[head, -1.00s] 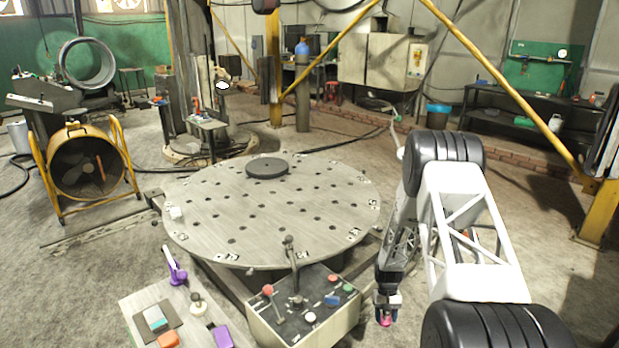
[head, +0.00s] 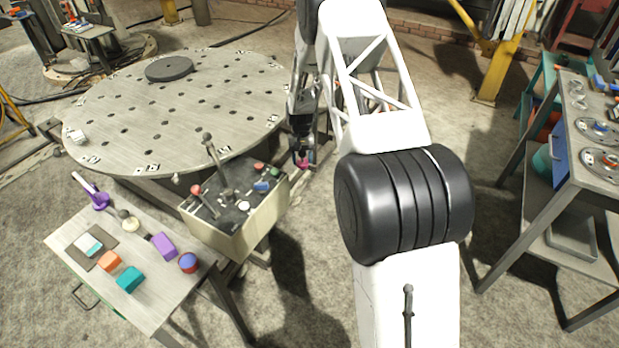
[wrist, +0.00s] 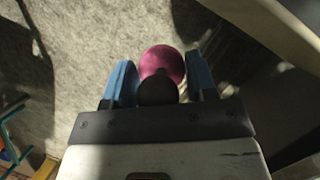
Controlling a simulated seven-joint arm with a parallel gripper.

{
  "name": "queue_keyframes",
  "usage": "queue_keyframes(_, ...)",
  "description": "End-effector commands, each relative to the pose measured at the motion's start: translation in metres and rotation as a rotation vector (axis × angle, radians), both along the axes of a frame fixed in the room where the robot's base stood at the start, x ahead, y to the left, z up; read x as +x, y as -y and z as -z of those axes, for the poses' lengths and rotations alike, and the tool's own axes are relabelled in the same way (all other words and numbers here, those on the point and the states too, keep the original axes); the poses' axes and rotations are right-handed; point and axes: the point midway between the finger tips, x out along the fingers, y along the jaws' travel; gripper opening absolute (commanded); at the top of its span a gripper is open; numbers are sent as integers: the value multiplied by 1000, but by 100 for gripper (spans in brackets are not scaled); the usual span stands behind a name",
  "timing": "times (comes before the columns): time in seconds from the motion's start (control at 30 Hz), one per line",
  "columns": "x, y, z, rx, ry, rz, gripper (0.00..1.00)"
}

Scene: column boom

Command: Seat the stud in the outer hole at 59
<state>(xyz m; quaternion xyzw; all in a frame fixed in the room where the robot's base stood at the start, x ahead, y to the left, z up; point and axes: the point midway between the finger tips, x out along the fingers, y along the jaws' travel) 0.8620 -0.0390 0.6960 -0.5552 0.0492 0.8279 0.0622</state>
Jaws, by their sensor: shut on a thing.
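My gripper (head: 303,160) hangs beside the right edge of the round table and close to the control box, above the floor. In the wrist view its two blue fingers (wrist: 162,82) are shut on the stud, which shows a round pink head (wrist: 162,62) and a dark round part nearer the palm. In the head view the stud is a small pink spot (head: 302,164). The round perforated table (head: 215,90) has rings of dark holes and small white number plates along its rim. I cannot read the numbers, so I cannot tell which hole is at 59.
A dark disc (head: 169,69) lies on the round table. The control box (head: 240,213) with upright levers stands at its front. A side table (head: 165,290) holds several coloured blocks. A workbench (head: 590,165) stands at the right. Floor between is clear.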

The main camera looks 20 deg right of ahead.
Motion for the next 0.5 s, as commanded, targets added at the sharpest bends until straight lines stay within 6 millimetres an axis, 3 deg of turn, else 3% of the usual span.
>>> queue_keyframes(0.1, 19, -12, -39, 0, 7, 49, 27)
queue_keyframes(0.27, 40, -34, -85, 3, 7, 136, 27)
queue_keyframes(0.5, 70, -87, -140, 9, 12, 350, 27)
